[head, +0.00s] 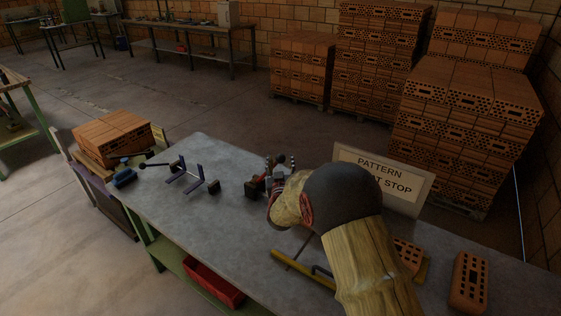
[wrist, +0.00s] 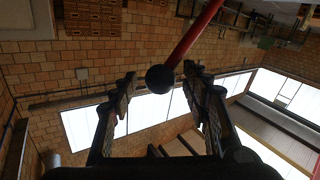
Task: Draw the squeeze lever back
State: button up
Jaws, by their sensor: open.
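A lever with a red rod (wrist: 193,45) and a round black knob (wrist: 160,79) shows in the wrist view; I take it as the squeeze lever. The knob appears between the two fingers of my gripper (wrist: 163,88), which stand apart on either side of it. I cannot tell how deep the knob lies between them, and no contact is visible. In the head view my gripper (head: 268,178) is over the middle of the grey bench, beside a small dark mechanism (head: 254,189). My arm hides much of that spot.
A sign (head: 413,181) stands behind my arm. Bricks (head: 468,282) lie at the right. Brick stacks (head: 465,110) fill the back right.

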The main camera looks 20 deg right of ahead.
jog(key=shift+x, duration=0.85)
jog(key=shift+c, duration=1.4)
jog(key=shift+s, duration=0.1)
grip_shut()
